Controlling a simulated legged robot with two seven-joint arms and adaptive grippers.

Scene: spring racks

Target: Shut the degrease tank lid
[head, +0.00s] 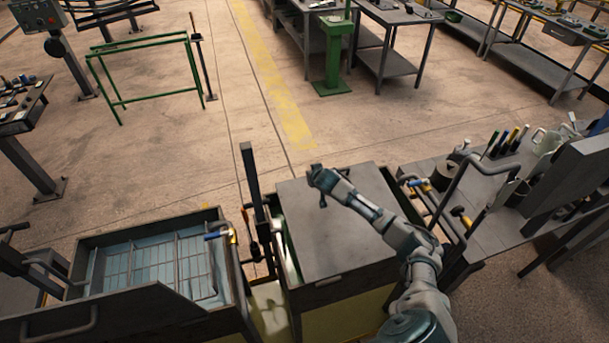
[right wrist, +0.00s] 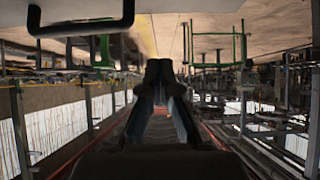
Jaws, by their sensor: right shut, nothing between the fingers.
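A flat grey lid (head: 335,235) lies over the middle tank (head: 345,322), which has a yellowish front. A narrow gap shows along the lid's left side, and a small light tab is at its front edge. I cannot tell whether the lid is fully down, or which tank is the degrease one. My right gripper (head: 319,188) is above the lid's far part, with my arm crossing its right side. In the right wrist view its fingers (right wrist: 161,68) are together and hold nothing. Contact with the lid cannot be made out. My left gripper is not in view.
An open tank (head: 85,253) with bluish liquid and a wire rack (head: 160,265) stands left, a grey panel (head: 110,318) with a handle before it. A dark post (head: 250,185) rises between the tanks. A tool bench (head: 490,215) is right. Floor beyond is mostly clear.

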